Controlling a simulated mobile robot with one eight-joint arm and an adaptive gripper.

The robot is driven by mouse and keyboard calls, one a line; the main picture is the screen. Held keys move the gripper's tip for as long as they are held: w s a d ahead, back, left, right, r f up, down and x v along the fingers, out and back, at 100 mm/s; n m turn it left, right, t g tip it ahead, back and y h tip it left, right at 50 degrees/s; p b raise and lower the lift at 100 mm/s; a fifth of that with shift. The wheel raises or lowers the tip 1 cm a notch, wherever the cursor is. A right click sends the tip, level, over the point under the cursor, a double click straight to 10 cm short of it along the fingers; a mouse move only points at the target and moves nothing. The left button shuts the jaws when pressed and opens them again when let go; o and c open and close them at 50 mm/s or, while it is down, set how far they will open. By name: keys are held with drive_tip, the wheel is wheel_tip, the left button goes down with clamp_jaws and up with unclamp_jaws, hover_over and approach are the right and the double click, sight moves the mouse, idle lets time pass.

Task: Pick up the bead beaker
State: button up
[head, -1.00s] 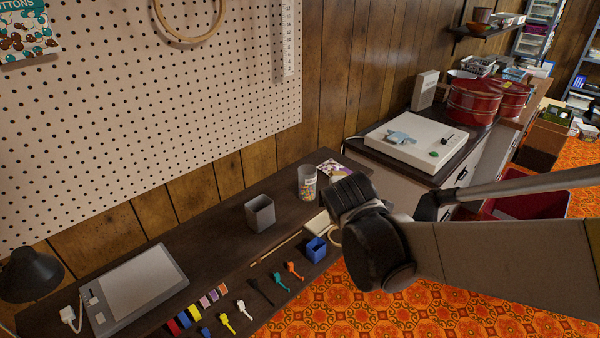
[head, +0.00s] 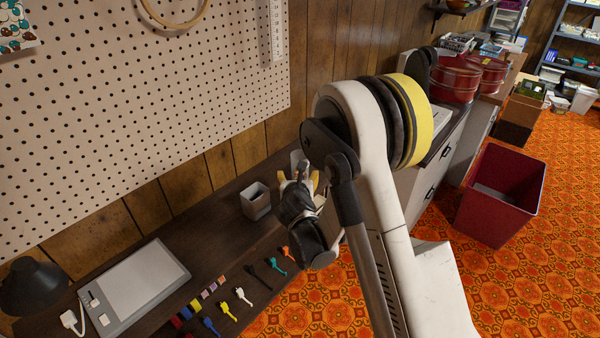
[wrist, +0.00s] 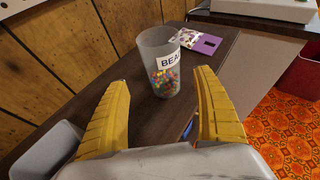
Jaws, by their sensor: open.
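The bead beaker (wrist: 158,62) is a frosted, see-through cup with a white label starting "BEA" and many-coloured beads at its bottom. In the wrist view it stands upright on the dark table, just beyond and between the two yellow fingertips. My gripper (wrist: 163,76) is open and empty, one finger to each side of the beaker's line. In the head view my gripper (head: 297,178) hangs over the table by the wall, and its body and my arm hide most of the beaker.
A grey square cup (head: 255,202) stands left of my gripper, close to the left finger in the wrist view (wrist: 45,148). A purple card (wrist: 207,44) lies behind the beaker. Coloured small tools (head: 243,296) line the table's front edge. A red bin (head: 502,195) stands on the floor.

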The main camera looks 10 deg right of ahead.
drive_tip(key=b+x, duration=0.1)
drive_tip(key=x, duration=0.3)
drive_tip(key=b+x, duration=0.1)
drive_tip(key=x, duration=0.1)
drive_tip(key=shift+s+d+b, duration=0.15)
drive_tip(key=shift+d+b, duration=0.15)
drive_tip(key=shift+d, duration=0.05)
drive_tip(key=shift+w, duration=0.4)
drive_tip(key=shift+c, duration=0.3)
drive_tip(key=c, duration=1.3)
drive_tip(key=shift+o, duration=0.2)
drive_tip(key=shift+r, duration=0.1)
